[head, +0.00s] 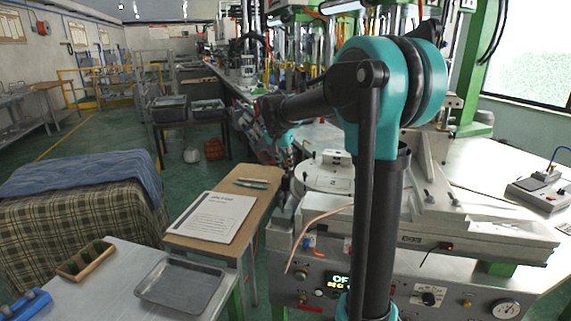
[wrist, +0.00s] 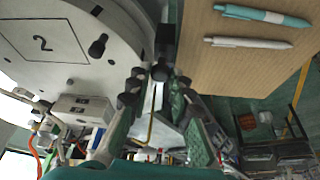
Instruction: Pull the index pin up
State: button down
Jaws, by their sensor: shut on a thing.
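The index pin (wrist: 162,48) appears as a dark, knobbed pin beside the rim of the white round plate (wrist: 70,70) marked "2" in the wrist view. My gripper (wrist: 159,82) is shut on it, one finger on each side. The fingers partly hide the pin, so I cannot tell how far up it stands. In the head view the white plate (head: 328,176) sits on the machine behind my arm. My gripper shows there only as a small dark shape (head: 285,178) at the plate's left side, and the pin cannot be made out.
A wooden board (head: 230,238) with a paper sheet (head: 213,217) and two pens (wrist: 255,43) lies close beside my gripper. A black knob (wrist: 97,46) stands on the plate. The machine's control panel (head: 330,285) is in front. A grey tray (head: 180,284) lies at the lower left.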

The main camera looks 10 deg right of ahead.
jog(key=shift+r, duration=0.9)
jog(key=c, duration=1.4)
grip_release()
jog(key=shift+r, duration=0.1)
jog(key=v, duration=1.2)
jog(key=shift+s, duration=0.1)
